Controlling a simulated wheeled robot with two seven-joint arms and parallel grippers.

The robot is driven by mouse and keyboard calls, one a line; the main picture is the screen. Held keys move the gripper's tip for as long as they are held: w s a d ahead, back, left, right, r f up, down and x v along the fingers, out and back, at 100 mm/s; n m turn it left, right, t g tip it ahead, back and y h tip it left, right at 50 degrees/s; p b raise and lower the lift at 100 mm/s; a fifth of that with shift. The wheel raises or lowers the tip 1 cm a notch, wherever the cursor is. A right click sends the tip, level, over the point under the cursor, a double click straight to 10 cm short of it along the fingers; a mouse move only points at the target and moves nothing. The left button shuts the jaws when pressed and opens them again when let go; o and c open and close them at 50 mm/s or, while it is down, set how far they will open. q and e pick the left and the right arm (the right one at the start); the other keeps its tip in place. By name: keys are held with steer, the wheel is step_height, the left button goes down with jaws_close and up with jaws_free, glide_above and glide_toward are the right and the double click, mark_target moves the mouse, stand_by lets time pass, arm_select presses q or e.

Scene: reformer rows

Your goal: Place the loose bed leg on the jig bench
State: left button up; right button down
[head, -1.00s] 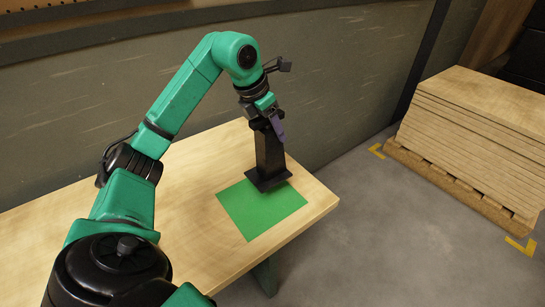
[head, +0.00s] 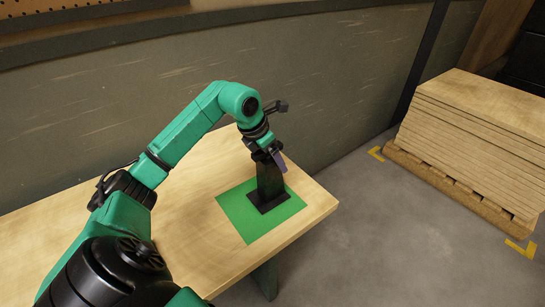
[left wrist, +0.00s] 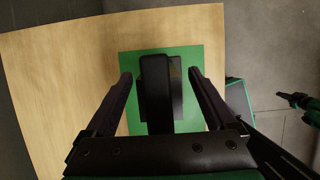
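The bed leg (head: 270,182), a black post with a flat black plate at its foot, stands upright on the green mat (head: 232,208) on the wooden bench (head: 190,255). In the left wrist view, the leg (left wrist: 156,95) is seen from above, inside the mat. My left gripper (head: 269,158) is at the top of the leg. Its fingers (left wrist: 162,78) are open on either side of the leg, with a gap on both sides. A small green and black part at the right edge of the left wrist view looks like my right arm's end; its fingers are too small to read.
A wall runs along the bench's back edge. A stack of boards (head: 480,130) stands on the floor at the right, with yellow corner marks around it. The floor between bench and stack is clear. The bench top left of the mat is bare.

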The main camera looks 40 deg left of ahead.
arm_select(q)
steer(key=shift+r, duration=0.2)
steer(key=b+v, duration=0.1)
steer(key=v, duration=1.1)
steer(key=shift+f, duration=0.1)
